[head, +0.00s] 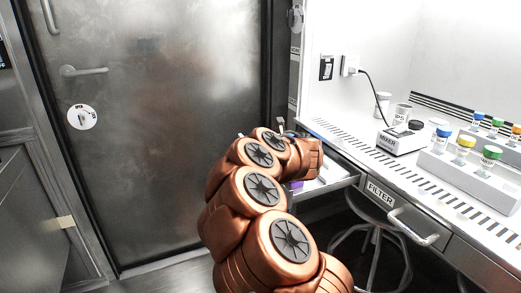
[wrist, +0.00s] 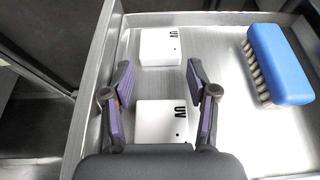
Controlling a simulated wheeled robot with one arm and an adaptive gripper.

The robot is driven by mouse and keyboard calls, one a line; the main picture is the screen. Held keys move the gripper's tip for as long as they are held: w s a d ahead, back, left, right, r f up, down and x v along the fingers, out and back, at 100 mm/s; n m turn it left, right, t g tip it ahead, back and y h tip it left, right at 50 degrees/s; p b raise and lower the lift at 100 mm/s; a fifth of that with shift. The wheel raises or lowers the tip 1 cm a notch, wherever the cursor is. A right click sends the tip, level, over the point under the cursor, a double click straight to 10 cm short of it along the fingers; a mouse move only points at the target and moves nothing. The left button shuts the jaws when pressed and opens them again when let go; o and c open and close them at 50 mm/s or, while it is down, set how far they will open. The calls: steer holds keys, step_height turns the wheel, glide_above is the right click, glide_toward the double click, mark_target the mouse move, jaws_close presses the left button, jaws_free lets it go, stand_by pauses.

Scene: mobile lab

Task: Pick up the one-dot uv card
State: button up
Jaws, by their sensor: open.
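A white card marked UV (wrist: 160,120) lies flat in the open metal drawer, between my fingers in the wrist view. One black dot shows beside its lettering, and my gripper's body may cover its near edge. A second white card marked UV (wrist: 158,47) lies farther in, beyond my fingertips; its dots are too small to make out. My gripper (wrist: 159,68) is open and empty, with its purple pads on either side of the nearer card. In the head view my arm mostly hides the gripper and the cards.
A blue brush (wrist: 280,62) with pale bristles lies to the right in the drawer. The drawer (head: 338,184) has raised metal walls and sits under the counter. A mixer (head: 400,138) and racked capped vials stand on the counter. A stool (head: 375,225) stands below.

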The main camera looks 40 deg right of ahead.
steer(key=shift+x, duration=1.15)
steer(key=shift+c, duration=0.4)
steer(key=c, duration=0.5)
steer(key=shift+r, duration=0.1)
